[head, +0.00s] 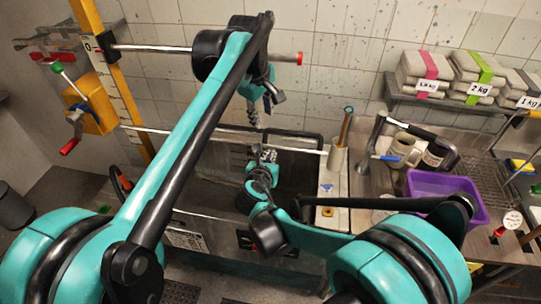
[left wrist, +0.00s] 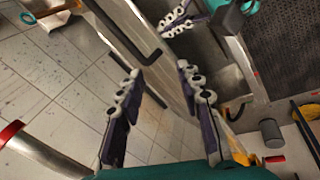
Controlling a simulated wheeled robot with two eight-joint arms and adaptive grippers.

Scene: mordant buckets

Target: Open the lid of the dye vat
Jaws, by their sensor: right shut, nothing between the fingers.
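The dye vat (head: 205,195) is the dark metal basin in the middle of the head view, against the tiled wall. My arms cover much of it, and I cannot tell how its lid stands. A black bar handle (left wrist: 118,32) and a metal edge show in the left wrist view. My left gripper (head: 253,115) hangs above the vat's back part. Its fingers are apart and empty in the left wrist view (left wrist: 158,72). My right gripper (head: 265,153) is lower, over the vat, shut and empty. It also shows in the left wrist view (left wrist: 178,22).
A metal rail (head: 150,48) and a thinner rod (head: 185,132) run along the wall above the vat. A yellow winch box (head: 95,105) is at left. A purple tub (head: 480,195) and mugs stand on the right counter. Weight bags (head: 428,70) lie on a shelf.

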